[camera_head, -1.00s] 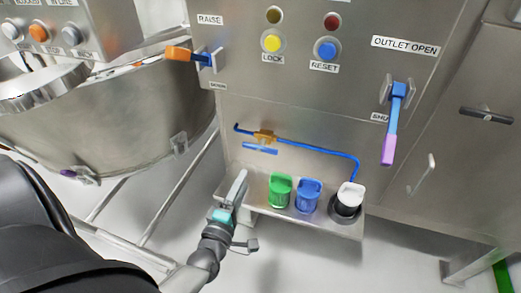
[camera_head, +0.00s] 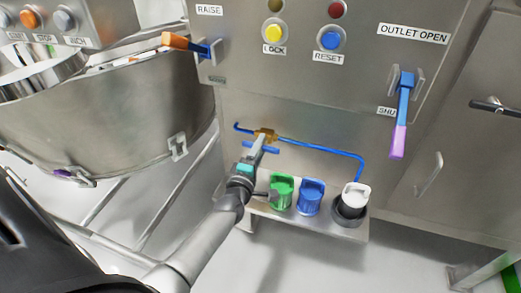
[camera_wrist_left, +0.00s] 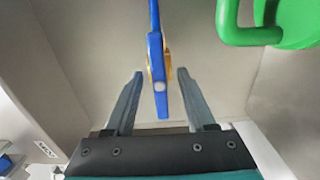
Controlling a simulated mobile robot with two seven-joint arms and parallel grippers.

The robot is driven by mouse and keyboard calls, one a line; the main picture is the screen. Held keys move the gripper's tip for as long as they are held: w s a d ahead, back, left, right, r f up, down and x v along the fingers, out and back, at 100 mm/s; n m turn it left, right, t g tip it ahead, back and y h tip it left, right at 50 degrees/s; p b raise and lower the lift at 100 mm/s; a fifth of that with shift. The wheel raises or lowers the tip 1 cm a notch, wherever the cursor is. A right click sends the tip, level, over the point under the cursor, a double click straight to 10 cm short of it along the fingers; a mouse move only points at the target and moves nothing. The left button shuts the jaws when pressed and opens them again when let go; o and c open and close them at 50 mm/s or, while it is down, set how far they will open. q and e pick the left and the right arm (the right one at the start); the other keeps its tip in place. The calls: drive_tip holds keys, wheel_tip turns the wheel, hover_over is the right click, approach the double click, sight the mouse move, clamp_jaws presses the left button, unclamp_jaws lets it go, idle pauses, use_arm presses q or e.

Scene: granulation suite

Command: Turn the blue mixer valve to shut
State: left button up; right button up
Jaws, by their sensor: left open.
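The blue mixer valve has a brass body (camera_head: 265,134) on a thin blue pipe and a blue bar handle (camera_head: 272,150) just below it. The handle runs roughly along the pipe. My left gripper (camera_head: 259,147) is at the handle and covers part of it in the head view. In the left wrist view, the blue handle (camera_wrist_left: 159,98) stands between the two open fingers (camera_wrist_left: 160,75), with a gap on each side. A little of the brass body shows behind it. My right gripper is not in view.
A shelf (camera_head: 318,222) below the valve holds a green cup (camera_head: 281,193), a blue cup (camera_head: 311,197) and a white-topped black cup (camera_head: 353,202). The panel above has an orange-tipped lever (camera_head: 180,41) and a purple-tipped lever (camera_head: 399,140). A steel bowl (camera_head: 110,115) is at left.

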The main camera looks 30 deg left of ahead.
use_arm(q)
drive_tip(key=shift+w+a, duration=0.1)
drive_tip(key=shift+w, duration=0.2)
clamp_jaws()
idle(0.4)
